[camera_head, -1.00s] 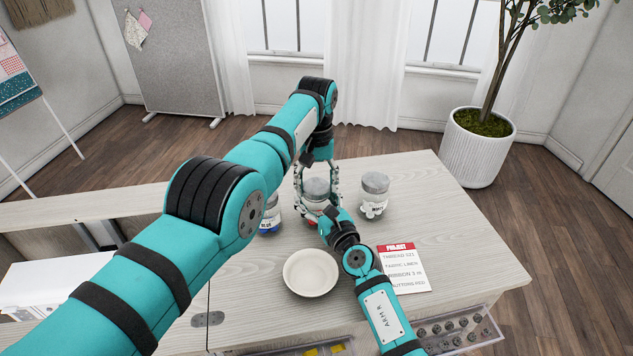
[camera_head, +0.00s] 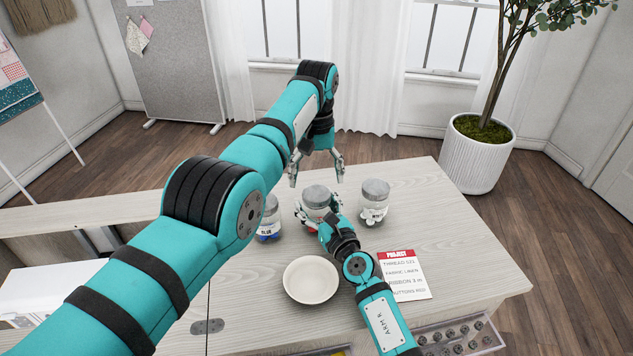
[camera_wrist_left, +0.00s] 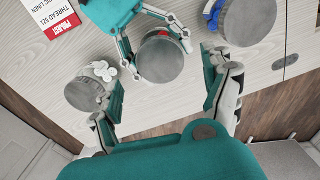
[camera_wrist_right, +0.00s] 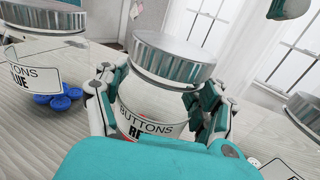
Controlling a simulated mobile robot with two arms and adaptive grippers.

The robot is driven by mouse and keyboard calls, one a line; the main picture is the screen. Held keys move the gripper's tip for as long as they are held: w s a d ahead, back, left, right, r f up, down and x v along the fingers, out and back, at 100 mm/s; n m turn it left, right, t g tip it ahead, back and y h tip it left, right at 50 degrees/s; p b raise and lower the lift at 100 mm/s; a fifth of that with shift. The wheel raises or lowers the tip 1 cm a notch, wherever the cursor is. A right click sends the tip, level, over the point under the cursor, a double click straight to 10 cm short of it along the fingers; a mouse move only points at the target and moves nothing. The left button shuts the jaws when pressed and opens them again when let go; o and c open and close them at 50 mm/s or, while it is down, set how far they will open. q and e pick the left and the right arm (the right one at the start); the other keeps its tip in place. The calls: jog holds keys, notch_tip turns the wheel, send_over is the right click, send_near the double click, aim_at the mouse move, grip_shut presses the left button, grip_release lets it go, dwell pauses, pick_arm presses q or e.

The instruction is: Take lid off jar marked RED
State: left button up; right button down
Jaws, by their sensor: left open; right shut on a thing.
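The jar marked RED (camera_wrist_right: 150,112) stands upright on the table, with red contents low inside. Its grey metal lid (camera_head: 316,195) sits on top in the head and right wrist views. My right gripper (camera_head: 318,213) is shut on the jar's body, below the lid. My left gripper (camera_head: 316,180) is open and empty above the lid, its fingers pointing down and apart from it. In the left wrist view the lid (camera_wrist_left: 160,58) lies between the spread fingers, farther from the camera. My right fingers hide part of the jar's label.
The BLUE jar (camera_head: 269,217) stands left of the RED jar and a lidded jar with white buttons (camera_head: 374,203) stands right. A white bowl (camera_head: 311,280) and a project card (camera_head: 402,275) lie nearer the front. The table's right side (camera_head: 450,240) is clear.

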aim_at(316, 193)
pick_arm(q)
jog(key=m, duration=0.3)
jog(key=r+m, duration=0.1)
jog(key=shift+d+m, duration=0.25)
jog(key=shift+m, duration=0.15)
jog(key=m, duration=0.5)
jog(key=shift+r, duration=0.4)
jog(key=m, duration=0.4)
jog(key=shift+r+m, duration=0.3)
jog(key=shift+r, duration=0.05)
jog(key=m, duration=0.3)
jog(key=r+m, duration=0.1)
jog(key=m, duration=0.1)
jog(key=shift+a+m, duration=0.25)
jog(key=shift+m, duration=0.05)
jog(key=shift+f, duration=4)
